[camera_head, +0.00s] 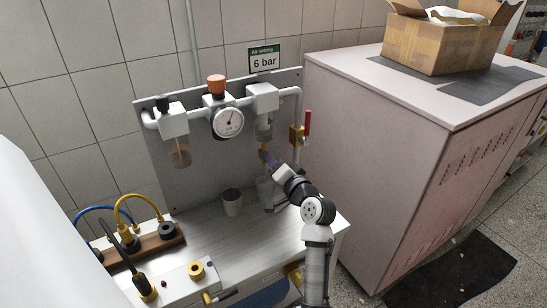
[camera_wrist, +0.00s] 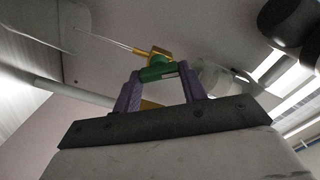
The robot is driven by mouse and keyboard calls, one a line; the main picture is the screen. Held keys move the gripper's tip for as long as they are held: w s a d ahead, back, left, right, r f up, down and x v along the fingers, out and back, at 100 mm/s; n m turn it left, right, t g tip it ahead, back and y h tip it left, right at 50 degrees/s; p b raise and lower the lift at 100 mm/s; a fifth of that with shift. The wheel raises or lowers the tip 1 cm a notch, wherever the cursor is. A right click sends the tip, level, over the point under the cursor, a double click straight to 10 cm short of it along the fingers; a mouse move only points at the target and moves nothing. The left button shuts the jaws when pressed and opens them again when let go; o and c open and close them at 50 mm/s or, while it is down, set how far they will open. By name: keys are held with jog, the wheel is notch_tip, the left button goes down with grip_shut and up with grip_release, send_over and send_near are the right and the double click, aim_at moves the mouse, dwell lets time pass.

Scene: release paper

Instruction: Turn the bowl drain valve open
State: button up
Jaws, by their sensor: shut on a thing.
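The air unit's metal back panel (camera_head: 210,178) carries a left bowl (camera_head: 180,153) and a right bowl (camera_head: 264,130). My gripper (camera_head: 269,158) reaches up just below the right bowl. In the wrist view, the two purple fingers of my gripper (camera_wrist: 160,82) are shut on a green drain valve piece (camera_wrist: 157,72), one finger on each side. Yellow brass-coloured parts (camera_wrist: 160,53) show beside the green piece. In the head view the fingers and wrist largely hide the drain valve, and its turn angle cannot be told.
A red-handled brass valve (camera_head: 297,135) stands close to the right of my gripper. A gauge (camera_head: 228,122) and orange knob (camera_head: 216,84) are to the left. A grey cup (camera_head: 232,203) stands on the bench (camera_head: 205,240). A pinkish cabinet (camera_head: 390,150) flanks the right side.

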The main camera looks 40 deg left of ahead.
jog(key=shift+f+m+p, duration=0.15)
jog(key=shift+m+p, duration=2.25)
jog(key=shift+m, duration=1.2)
jog(key=o, duration=1)
jog(key=shift+d, duration=0.1)
jog(key=b+v, duration=0.4)
jog(key=v, duration=0.9)
jog(key=shift+s+d, duration=0.15)
jog(key=shift+d, duration=0.2)
